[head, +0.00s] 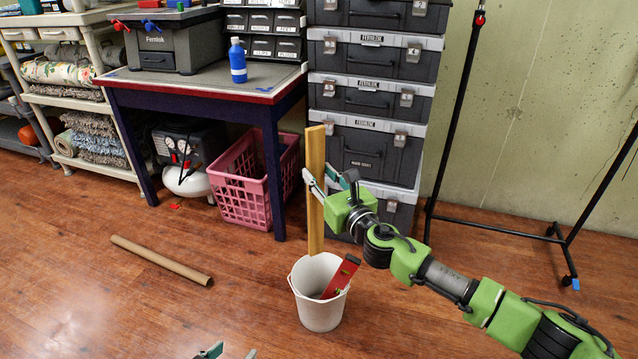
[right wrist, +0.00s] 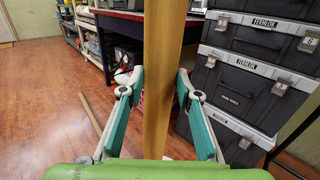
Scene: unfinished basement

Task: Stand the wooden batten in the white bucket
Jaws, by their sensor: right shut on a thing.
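The wooden batten (head: 316,185) is upright in my right gripper (head: 327,185), which is shut on it at about mid-length. In the right wrist view the batten (right wrist: 163,80) stands between the two fingers (right wrist: 160,85). The white bucket (head: 318,308) stands on the floor below it, with a red tool (head: 342,277) leaning inside. The batten's lower end meets the bucket's back rim in the head view; I cannot tell whether it is above or behind the rim. My left gripper (head: 230,354) shows only its tips at the bottom edge, spread apart.
A cardboard-coloured tube (head: 160,259) lies on the floor at left. A pink basket (head: 241,195) sits under the workbench (head: 210,93). Stacked grey toolboxes (head: 371,140) stand behind the batten. A black stand (head: 455,120) is at right. Floor around the bucket is clear.

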